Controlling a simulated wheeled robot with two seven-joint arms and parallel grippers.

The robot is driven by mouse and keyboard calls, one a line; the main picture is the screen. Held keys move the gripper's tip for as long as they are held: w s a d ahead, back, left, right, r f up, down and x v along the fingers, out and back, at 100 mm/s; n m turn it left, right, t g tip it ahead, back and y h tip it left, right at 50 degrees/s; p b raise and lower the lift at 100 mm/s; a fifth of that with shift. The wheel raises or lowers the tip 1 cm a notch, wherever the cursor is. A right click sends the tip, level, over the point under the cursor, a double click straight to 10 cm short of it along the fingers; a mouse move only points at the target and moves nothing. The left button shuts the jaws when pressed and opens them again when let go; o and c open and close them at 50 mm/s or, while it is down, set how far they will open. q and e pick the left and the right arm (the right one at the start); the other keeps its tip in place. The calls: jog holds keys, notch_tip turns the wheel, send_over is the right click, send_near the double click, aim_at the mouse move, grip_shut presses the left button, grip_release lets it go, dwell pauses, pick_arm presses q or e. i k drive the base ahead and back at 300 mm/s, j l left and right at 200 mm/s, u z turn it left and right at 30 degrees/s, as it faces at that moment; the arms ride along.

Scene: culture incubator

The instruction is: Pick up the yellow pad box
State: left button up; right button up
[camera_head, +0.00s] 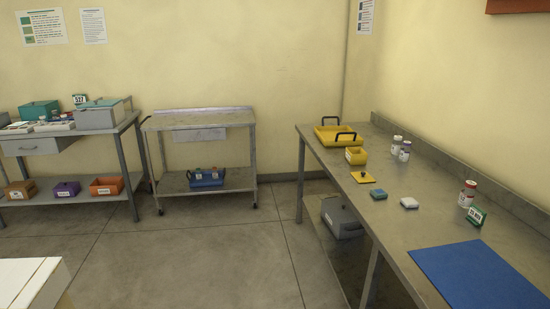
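A small yellow box (356,156) with a white label stands on the right-hand steel bench, just in front of a yellow tray (325,136) with black handles. A flat yellow lid (362,177) with a dark knob lies on the bench in front of the box, apart from it. The box appears open at the top; its contents are too small to tell. Neither of my grippers shows in the head view.
A cart (200,122) and shelved table stand behind. The floor (200,255) left of the bench is clear.

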aim_at(355, 156)
jog(key=i+j+z, duration=0.15)
jog(key=i, duration=0.55)
jog(key=i+j+z, duration=0.15)
jog(key=i, duration=0.6)
jog(key=i+j+z, duration=0.1)
jog(key=i+z, duration=0.3)
jog(key=i+j+z, duration=0.2)
jog(key=z, duration=0.15)
jog(key=i+j+z, duration=0.6)
jog(key=z, duration=0.15)
jog(key=i+j+z, duration=0.15)
jog(key=j, duration=0.15)
jog(key=j+z, duration=0.15)
jog(key=j, duration=0.15)
jog(key=i+j+z, duration=0.1)
jog(key=j, duration=0.2)
